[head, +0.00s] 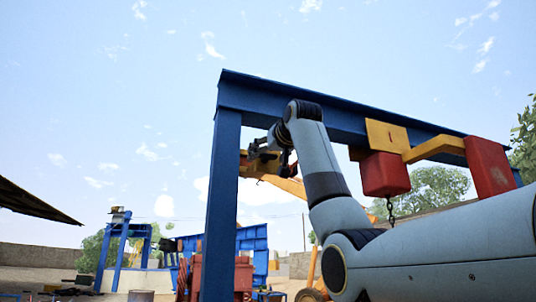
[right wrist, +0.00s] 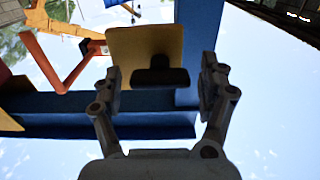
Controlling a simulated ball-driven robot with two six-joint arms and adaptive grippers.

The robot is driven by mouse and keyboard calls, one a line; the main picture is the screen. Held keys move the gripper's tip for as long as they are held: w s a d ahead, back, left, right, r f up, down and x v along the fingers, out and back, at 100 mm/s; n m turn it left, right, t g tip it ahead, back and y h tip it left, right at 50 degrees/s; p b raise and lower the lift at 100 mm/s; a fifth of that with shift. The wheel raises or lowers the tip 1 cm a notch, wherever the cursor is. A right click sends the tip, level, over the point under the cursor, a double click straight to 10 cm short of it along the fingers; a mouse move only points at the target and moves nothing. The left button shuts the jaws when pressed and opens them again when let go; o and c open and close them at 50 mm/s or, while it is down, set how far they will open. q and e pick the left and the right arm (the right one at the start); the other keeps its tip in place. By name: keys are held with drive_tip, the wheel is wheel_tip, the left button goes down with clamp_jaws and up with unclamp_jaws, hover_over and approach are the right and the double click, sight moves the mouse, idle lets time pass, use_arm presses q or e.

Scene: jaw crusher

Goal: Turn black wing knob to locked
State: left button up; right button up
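The black wing knob (right wrist: 160,76) sits on a yellow plate (right wrist: 145,45) in the right wrist view. Its wing lies roughly crosswise in that picture, between my fingers. My right gripper (right wrist: 160,88) is open, with one finger on each side of the knob and a visible gap on both sides. In the head view my right gripper (head: 266,156) is small and dark beside the blue post; I cannot make out the knob there. My left gripper is in neither view.
A blue frame (head: 228,180) with an upright post and long top beam stands close to my right arm. A red block (head: 385,174) with a chain hangs under the beam. In the right wrist view a blue beam (right wrist: 100,118) runs near my fingers.

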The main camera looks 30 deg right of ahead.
drive_tip(key=c, duration=1.1)
drive_tip(key=shift+m, duration=0.3)
drive_tip(key=m+b, duration=0.1)
drive_tip(key=m, duration=0.2)
drive_tip(key=shift+f+b, duration=0.1)
drive_tip(key=shift+b, duration=0.25)
drive_tip(key=m+b, duration=0.1)
drive_tip(key=m, duration=0.4)
drive_tip(key=shift+d+b, duration=0.15)
drive_tip(key=shift+b, duration=0.25)
drive_tip(key=m+b, duration=0.1)
drive_tip(key=m, duration=0.3)
drive_tip(key=shift+f+m+b, duration=0.15)
drive_tip(key=shift+m+b, duration=0.15)
drive_tip(key=shift+b, duration=0.05)
drive_tip(key=shift+m+b, duration=0.75)
drive_tip(key=shift+m, duration=1.55)
